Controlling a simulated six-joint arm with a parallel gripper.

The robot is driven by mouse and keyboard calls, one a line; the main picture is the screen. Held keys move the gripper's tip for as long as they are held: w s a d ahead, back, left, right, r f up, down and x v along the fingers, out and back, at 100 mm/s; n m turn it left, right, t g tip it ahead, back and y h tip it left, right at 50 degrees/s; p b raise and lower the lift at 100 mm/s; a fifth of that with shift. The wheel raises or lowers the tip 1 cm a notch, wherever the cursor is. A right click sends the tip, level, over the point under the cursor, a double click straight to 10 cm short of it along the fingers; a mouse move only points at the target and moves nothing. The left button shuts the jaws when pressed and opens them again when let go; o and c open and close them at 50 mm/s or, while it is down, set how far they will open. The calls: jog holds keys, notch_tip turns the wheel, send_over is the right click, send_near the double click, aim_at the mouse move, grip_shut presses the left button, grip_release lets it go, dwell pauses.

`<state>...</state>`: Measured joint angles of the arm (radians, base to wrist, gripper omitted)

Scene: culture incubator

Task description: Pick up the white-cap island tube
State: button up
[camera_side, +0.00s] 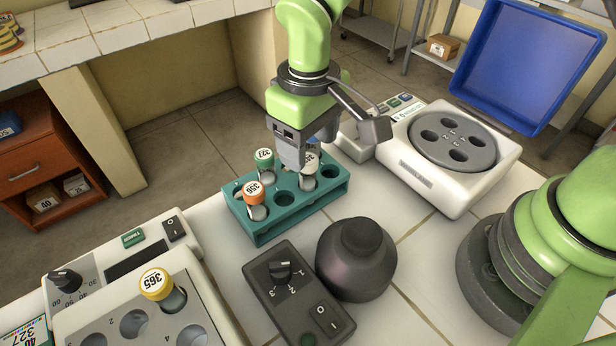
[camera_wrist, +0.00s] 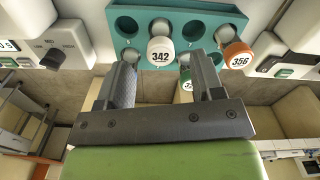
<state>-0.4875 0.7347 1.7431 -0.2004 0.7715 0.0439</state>
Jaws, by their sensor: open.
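The white-cap tube, marked 342, stands in the teal rack (camera_side: 262,232). In the side view its white cap (camera_side: 313,158) is partly hidden by my gripper. In the wrist view the white cap (camera_wrist: 160,54) lies just beyond the gap between my fingertips. My gripper (camera_side: 293,160) is open, pointing down at the rack, with nothing seen held between its fingers. It also shows in the wrist view (camera_wrist: 163,72). Whether a finger touches the tube cannot be told. The rack also shows in the wrist view (camera_wrist: 178,8).
The rack also holds an orange-cap tube (camera_side: 253,190) and a green-cap tube (camera_side: 264,157) close to my gripper. A dark mixer (camera_side: 355,262) stands in front. A white rotor machine (camera_side: 440,170) is right. A block with a yellow-cap tube (camera_side: 156,284) is front left.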

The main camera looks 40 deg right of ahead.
aim_at(308, 182)
notch_tip(308, 182, down, 4)
jog(key=shift+w+f, duration=0.1)
jog(key=shift+f, duration=0.15)
jog(key=shift+c, duration=0.4)
jog(key=c, duration=0.9)
jog(key=shift+r, duration=0.15)
